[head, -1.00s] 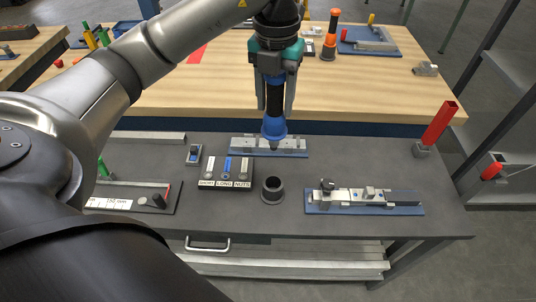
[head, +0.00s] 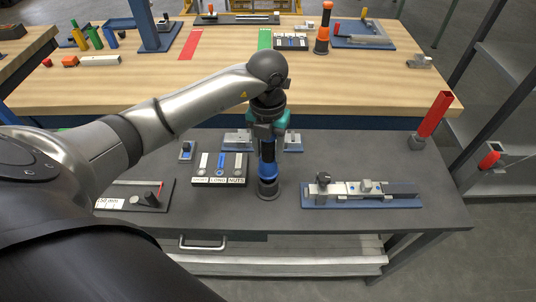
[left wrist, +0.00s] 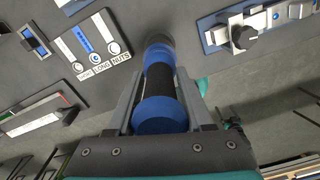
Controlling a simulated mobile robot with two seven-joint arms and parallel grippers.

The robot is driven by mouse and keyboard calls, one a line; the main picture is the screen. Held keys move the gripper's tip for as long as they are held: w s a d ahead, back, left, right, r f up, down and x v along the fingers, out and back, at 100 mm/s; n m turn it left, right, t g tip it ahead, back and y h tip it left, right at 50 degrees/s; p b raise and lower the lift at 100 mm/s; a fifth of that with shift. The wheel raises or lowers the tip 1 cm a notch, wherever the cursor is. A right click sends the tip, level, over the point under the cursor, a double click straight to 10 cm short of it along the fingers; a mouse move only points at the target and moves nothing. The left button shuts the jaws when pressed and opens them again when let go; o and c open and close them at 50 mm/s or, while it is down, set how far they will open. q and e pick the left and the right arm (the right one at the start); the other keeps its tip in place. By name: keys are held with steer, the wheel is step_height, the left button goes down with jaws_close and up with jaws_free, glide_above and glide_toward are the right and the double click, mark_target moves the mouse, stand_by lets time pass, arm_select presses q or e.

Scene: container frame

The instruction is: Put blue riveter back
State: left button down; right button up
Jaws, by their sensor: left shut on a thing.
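The blue riveter (head: 267,171) has a black middle and blue end parts. My left gripper (head: 267,148) is shut on it and holds it upright, with the fingers on either side. The riveter's lower end is at the mouth of the dark round holder (head: 269,191) on the grey bench. I cannot tell how deep it sits. In the left wrist view the riveter (left wrist: 158,80) runs away from the fingers to the holder (left wrist: 159,41), whose opening is hidden behind it. My right gripper is not in view.
Left of the holder is a tray (head: 219,181) with labelled compartments. Right of it is a blue-based fixture (head: 362,203); another fixture (head: 237,141) is behind the arm. A red tube (head: 435,115) stands at the right edge. An orange riveter (head: 323,30) stands on the wooden table.

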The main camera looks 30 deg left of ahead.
arm_select(q)
steer(key=shift+f, duration=1)
steer(key=shift+f+b, duration=0.4)
steer(key=shift+f, duration=0.05)
steer(key=shift+c, duration=1.5)
jaws_free()
steer(key=shift+r+p, duration=0.45)
steer(key=shift+r, duration=0.1)
step_height(320, 180, up, 12)
steer(key=shift+f, duration=0.1)
